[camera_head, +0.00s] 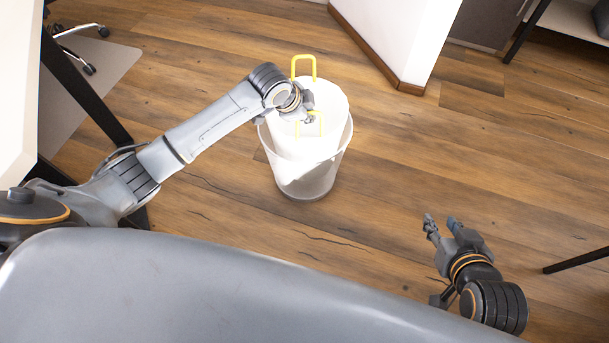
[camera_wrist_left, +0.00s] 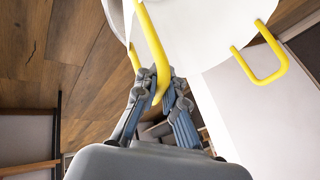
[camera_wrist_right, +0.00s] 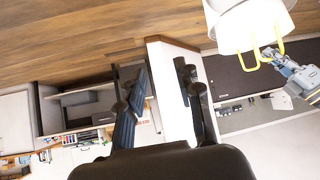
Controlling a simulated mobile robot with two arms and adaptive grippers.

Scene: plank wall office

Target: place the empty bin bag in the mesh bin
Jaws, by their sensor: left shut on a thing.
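The white bin bag (camera_head: 322,99) with yellow handles stands upright, its lower part inside the rim of the pale mesh bin (camera_head: 293,178) on the floor. Its upper part sticks out above the rim. My left gripper (camera_head: 307,116) is at the bag's near side, shut on one yellow handle; the left wrist view shows this handle (camera_wrist_left: 151,45) between the fingers. The other yellow handle (camera_head: 303,65) stands free at the far side. My right gripper (camera_head: 442,224) is open and empty, away from the bin to the lower right. The bag's bottom is blurred behind the bin wall.
A white wall corner (camera_head: 395,40) with a brown skirting stands behind the bin. A white desk (camera_head: 18,80) with dark legs is at the left. A dark leg (camera_head: 577,261) shows at the right edge. The wood floor around the bin is clear.

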